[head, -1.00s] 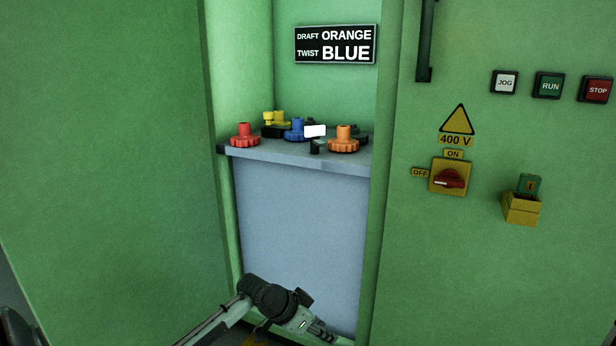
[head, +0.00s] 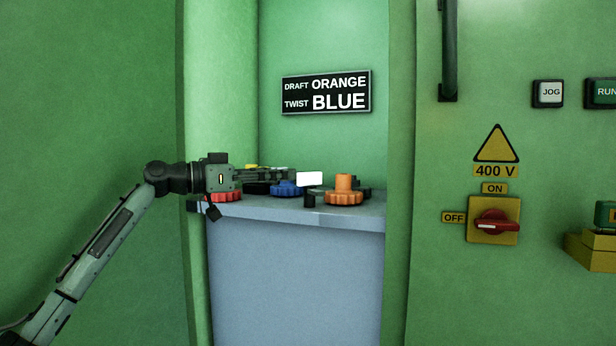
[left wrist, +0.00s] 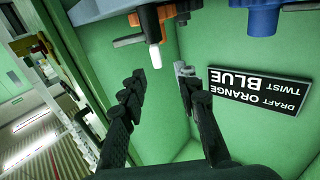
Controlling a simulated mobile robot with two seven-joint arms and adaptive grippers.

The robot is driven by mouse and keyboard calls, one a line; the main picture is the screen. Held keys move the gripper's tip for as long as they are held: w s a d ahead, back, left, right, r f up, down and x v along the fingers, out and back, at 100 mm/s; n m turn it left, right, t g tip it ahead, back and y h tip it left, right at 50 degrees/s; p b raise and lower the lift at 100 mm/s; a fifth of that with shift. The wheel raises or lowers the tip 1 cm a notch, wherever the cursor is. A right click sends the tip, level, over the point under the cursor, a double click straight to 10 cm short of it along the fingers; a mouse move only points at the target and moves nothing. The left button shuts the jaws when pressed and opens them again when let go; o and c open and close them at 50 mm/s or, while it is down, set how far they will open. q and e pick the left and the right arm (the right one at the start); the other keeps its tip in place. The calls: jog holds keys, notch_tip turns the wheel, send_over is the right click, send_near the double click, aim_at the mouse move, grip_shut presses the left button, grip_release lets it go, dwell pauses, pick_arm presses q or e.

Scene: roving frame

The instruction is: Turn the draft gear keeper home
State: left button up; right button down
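The orange gear (head: 344,194), with a hub on top, sits on the right of the grey shelf (head: 300,212); an orange part (left wrist: 153,18) also shows in the left wrist view. A white plate (head: 309,178) stands beside it on the left, above a short dark post (head: 309,198). I cannot tell for sure which part is the keeper. My left gripper (head: 292,176) reaches in from the left at gear height, its tips close to the white plate. In the left wrist view my left gripper (left wrist: 160,80) has its fingers apart and nothing between them. My right gripper is out of view.
A sign (head: 326,92) reads DRAFT ORANGE, TWIST BLUE. A blue gear (head: 286,188) and a red gear (head: 225,196) are partly behind my arm. Green walls flank the recess. A red rotary switch (head: 493,225) and a JOG button (head: 548,93) are on the right panel.

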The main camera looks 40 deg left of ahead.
aim_at(310, 173)
pick_arm(q)
jog(key=p+x, duration=0.1)
jog(key=x, duration=0.6)
jog(key=shift+d, duration=0.2)
grip_shut()
